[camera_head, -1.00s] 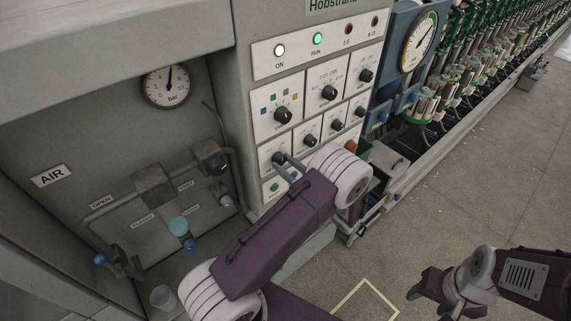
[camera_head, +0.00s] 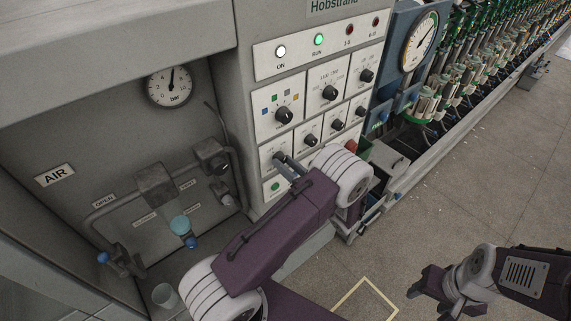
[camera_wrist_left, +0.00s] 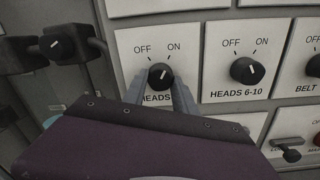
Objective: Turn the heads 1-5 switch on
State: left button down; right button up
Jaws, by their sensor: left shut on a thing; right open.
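The heads 1-5 switch (camera_wrist_left: 160,76) is a round black knob on a white plate in the left wrist view. OFF stands at its upper left and ON at its upper right. Its label reads "HEADS", with the rest hidden by a finger. My left gripper (camera_wrist_left: 160,88) is shut on this knob, a grey finger on each side. The knob's small white mark seems to point up and slightly right. In the head view my left gripper (camera_head: 286,165) reaches the panel's lower left, mostly covering the knob. My right gripper (camera_head: 432,292) is open and empty over the floor.
The ON lamp (camera_head: 281,51) and RUN lamp (camera_head: 319,40) are lit; the 1-5 lamp (camera_head: 349,30) is dark red. Air pipes (camera_head: 150,190) stand left of the panel.

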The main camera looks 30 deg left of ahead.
pick_arm(q)
jog(key=shift+r, duration=0.2)
jog(key=c, duration=1)
grip_release()
jog(key=shift+f, duration=0.1)
jog(key=shift+d+f, duration=0.15)
jog(key=b+v, duration=0.4)
jog(key=v, duration=0.4)
jog(key=shift+d+b, duration=0.35)
jog(key=shift+s+a, duration=0.1)
jog(key=shift+s, duration=0.05)
